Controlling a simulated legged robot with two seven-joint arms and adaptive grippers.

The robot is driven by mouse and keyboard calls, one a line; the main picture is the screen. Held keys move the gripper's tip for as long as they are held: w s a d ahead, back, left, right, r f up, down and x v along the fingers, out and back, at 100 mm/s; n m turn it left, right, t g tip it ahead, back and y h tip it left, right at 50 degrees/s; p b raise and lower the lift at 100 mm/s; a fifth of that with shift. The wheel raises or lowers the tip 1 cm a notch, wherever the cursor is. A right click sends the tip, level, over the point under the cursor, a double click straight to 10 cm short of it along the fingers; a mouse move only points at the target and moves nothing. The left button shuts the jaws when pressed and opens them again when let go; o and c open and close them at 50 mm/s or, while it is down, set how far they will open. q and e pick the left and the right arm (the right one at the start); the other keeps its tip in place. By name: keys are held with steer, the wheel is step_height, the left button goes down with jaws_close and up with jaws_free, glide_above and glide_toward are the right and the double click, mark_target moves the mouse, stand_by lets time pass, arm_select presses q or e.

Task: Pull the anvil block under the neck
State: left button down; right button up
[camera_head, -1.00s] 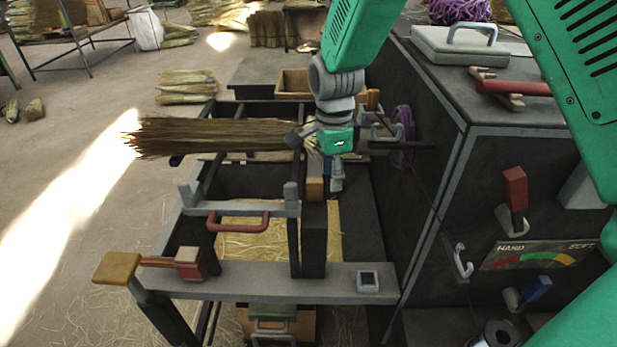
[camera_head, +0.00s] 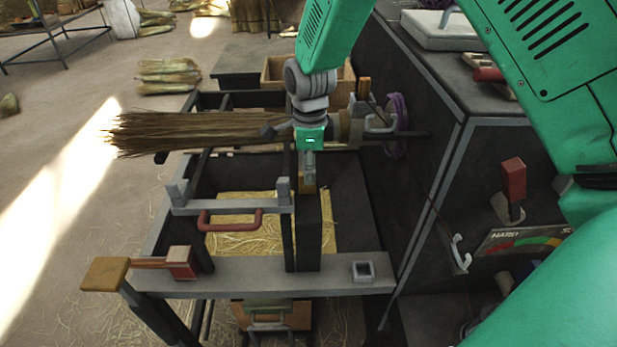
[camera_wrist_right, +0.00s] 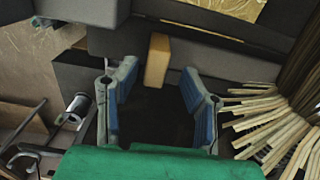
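The anvil block, a small tan block (camera_head: 307,183), sits on top of a dark upright post below and to the right of the broom. My right gripper (camera_head: 309,172) points down at the block. In the right wrist view the gripper (camera_wrist_right: 158,80) is open, its blue-padded fingers either side of the tan block (camera_wrist_right: 157,58), which looks just beyond the fingertips; contact is not visible. The broom (camera_head: 195,133) lies level across the frame. Its neck, at the right end, is partly hidden behind my gripper and wrist. My left gripper is out of view.
A grey bar with a red handle (camera_head: 230,220) stands left of the post. The dark machine cabinet (camera_head: 420,130) with a purple coil (camera_head: 397,125) is close on the right. A wooden tray (camera_head: 275,72) lies behind. Straw stems (camera_wrist_right: 265,120) are close beside the gripper in the wrist view.

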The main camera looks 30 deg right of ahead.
steer(key=shift+a+f, duration=0.2)
steer(key=shift+f, duration=0.3)
steer(key=shift+a+f, duration=0.15)
steer(key=shift+f, duration=0.3)
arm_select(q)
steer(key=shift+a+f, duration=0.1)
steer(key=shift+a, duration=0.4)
arm_select(e)
steer(key=shift+a+f, duration=0.25)
steer(key=shift+f, duration=0.05)
steer(key=shift+d, duration=0.1)
